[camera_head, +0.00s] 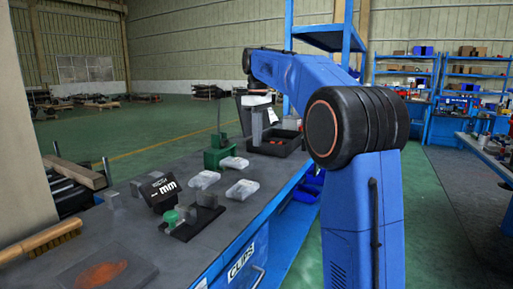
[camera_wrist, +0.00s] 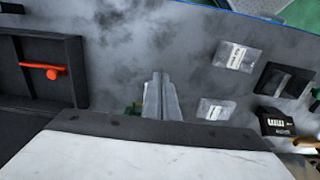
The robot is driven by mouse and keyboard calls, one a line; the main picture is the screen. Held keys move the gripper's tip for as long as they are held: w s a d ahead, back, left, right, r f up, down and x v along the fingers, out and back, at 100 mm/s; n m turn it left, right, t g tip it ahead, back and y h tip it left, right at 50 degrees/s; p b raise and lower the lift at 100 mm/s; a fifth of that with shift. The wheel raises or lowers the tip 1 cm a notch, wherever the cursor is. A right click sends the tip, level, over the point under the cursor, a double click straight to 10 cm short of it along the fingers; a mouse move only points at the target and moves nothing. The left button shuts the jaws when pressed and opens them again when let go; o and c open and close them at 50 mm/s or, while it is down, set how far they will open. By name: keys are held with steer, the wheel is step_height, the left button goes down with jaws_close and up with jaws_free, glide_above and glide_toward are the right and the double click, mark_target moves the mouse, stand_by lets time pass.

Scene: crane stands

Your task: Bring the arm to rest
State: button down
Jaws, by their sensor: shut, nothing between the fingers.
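My gripper (camera_wrist: 160,84) shows in the wrist view with its two grey fingers together and nothing between them. In the head view my gripper (camera_head: 257,128) hangs from the end of my blue arm, pointing down over the far part of the workbench (camera_head: 222,228). It is beside a dark tray (camera_head: 290,146) there, and its tips are hard to make out. The wrist view shows the dark tray (camera_wrist: 76,72) left of the fingers, with an orange-red item (camera_wrist: 45,68) in it.
Several pale packets (camera_head: 242,188) lie on the bench near a green fixture (camera_head: 217,152). A black display block (camera_head: 160,191), a green-knobbed device (camera_head: 183,217) and a brush (camera_head: 42,242) are nearer. Blue shelving (camera_head: 327,38) rises behind the arm. Open green floor lies beyond the bench.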

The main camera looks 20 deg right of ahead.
steer(key=shift+s+r, duration=0.1)
steer(key=shift+r, duration=0.15)
steer(key=s+a+f+m, duration=0.1)
steer(key=s+f, duration=0.1)
steer(key=s, duration=0.4)
steer(key=s+a+f+m+t, duration=0.1)
steer(key=s+a+f, duration=0.1)
steer(key=s, duration=0.5)
steer(key=s+a+f+m+t, duration=0.1)
steer(key=s+f, duration=0.1)
steer(key=s, duration=0.5)
steer(key=shift+a+f+m, duration=0.3)
steer(key=shift+a+f, duration=0.05)
steer(key=shift+f, duration=0.05)
steer(key=s+a+f+m+t, duration=0.2)
steer(key=s+f+m, duration=0.2)
steer(key=s+f, duration=1.5)
steer(key=shift+s+a+f+t, duration=0.2)
steer(key=shift+s+t, duration=0.2)
steer(key=shift+s, duration=0.1)
